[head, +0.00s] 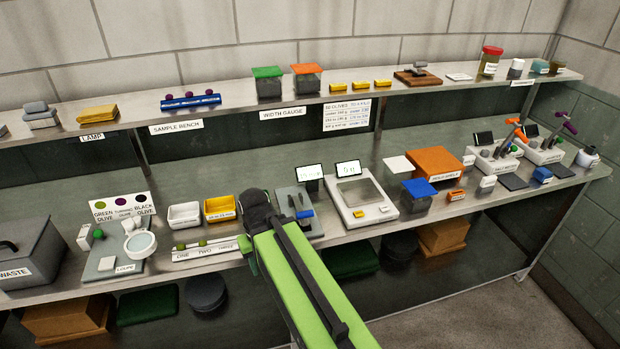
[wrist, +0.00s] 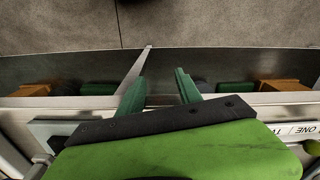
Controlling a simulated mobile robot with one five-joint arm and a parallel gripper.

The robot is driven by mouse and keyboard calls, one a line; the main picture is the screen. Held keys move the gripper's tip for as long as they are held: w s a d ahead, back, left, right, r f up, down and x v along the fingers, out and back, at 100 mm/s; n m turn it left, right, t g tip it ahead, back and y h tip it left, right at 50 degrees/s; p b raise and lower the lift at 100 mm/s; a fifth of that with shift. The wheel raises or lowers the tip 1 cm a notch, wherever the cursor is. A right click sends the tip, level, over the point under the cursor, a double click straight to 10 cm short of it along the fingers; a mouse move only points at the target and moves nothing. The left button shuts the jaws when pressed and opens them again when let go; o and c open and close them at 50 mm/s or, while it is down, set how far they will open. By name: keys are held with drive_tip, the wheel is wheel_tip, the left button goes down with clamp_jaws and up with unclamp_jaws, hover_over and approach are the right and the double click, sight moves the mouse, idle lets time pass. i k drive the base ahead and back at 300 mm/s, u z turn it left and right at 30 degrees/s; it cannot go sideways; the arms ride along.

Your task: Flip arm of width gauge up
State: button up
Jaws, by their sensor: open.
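The width gauge seems to be the grey plate device (head: 294,203) with a blue part (head: 304,214) and a small display (head: 309,178), on the bench in the head view. My arm stands in front of it and hides its left side. I cannot tell how its arm lies. A "WIDTH GAUGE" label (head: 282,113) is on the shelf edge above. My gripper (wrist: 158,88) shows in the wrist view with its two green fingers apart and nothing between them, over the bench's front edge.
A scale (head: 361,201) with a display stands right of the gauge. The upper shelf (head: 225,112) overhangs the back. Boxes sit below the bench.

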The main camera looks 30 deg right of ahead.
sight(302, 216)
drive_tip(key=u, duration=0.05)
drive_tip(key=k, duration=0.6)
drive_tip(key=u, duration=3.8)
drive_tip(key=k, duration=0.55)
drive_tip(key=z, duration=0.45)
drive_tip(key=i, duration=0.5)
drive_tip(key=u, duration=0.15)
